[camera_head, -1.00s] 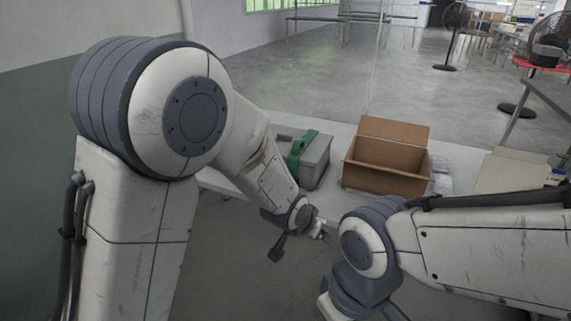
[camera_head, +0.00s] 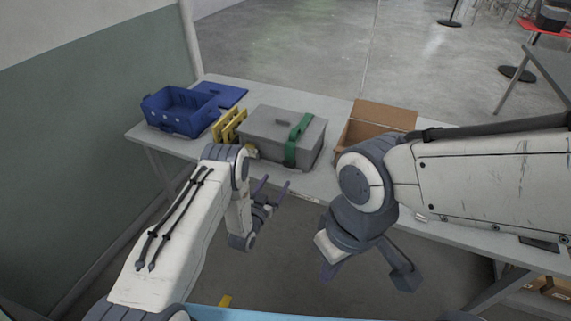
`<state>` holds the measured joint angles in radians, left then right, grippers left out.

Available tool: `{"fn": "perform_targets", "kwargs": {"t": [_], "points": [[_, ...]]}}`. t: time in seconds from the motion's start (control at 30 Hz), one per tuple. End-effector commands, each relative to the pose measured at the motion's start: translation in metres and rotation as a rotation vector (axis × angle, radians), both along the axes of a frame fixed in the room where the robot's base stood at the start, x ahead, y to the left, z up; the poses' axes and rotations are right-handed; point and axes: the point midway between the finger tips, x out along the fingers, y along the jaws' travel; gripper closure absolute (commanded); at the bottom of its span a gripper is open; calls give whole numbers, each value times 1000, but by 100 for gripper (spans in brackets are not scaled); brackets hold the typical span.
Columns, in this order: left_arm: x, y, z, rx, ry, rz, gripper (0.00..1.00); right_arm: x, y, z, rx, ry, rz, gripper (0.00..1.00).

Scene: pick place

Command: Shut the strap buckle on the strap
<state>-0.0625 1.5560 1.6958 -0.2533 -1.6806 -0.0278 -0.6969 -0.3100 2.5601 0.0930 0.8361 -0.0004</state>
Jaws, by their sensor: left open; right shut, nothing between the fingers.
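A green strap (camera_head: 299,128) runs over the lid and down the front of a closed grey box (camera_head: 262,148) on the table. The strap buckle is too small to make out, so I cannot tell its state. My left gripper (camera_head: 272,187) is in front of the box, off the table's front edge. It is open with its fingers pointing up and slightly right, apart from the strap. My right gripper (camera_head: 328,270) hangs low in front of the table, pointing down. It is shut and empty, partly hidden behind its own wrist.
A blue crate (camera_head: 180,112) and a yellow rack (camera_head: 228,125) stand left of the grey box. An open cardboard box (camera_head: 385,116) stands to its right, partly hidden by my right arm. The grey table (camera_head: 330,183) has a narrow free strip in front.

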Motion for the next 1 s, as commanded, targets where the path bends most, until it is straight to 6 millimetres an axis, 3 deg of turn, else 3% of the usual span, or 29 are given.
{"fn": "perform_targets", "kwargs": {"t": [0.3,0.5,0.93,1.0], "points": [[56,-20,1,1,-1,-2,15,0,0,7,0,0,0,100],[78,-26,0,0,1,-1,15,0,0,8,0,0,0,100],[86,-29,0,0,4,0,15,0,0,8,0,0,0,100],[86,-29,0,0,4,0,41,0,0,8,0,0,0,100]]}}
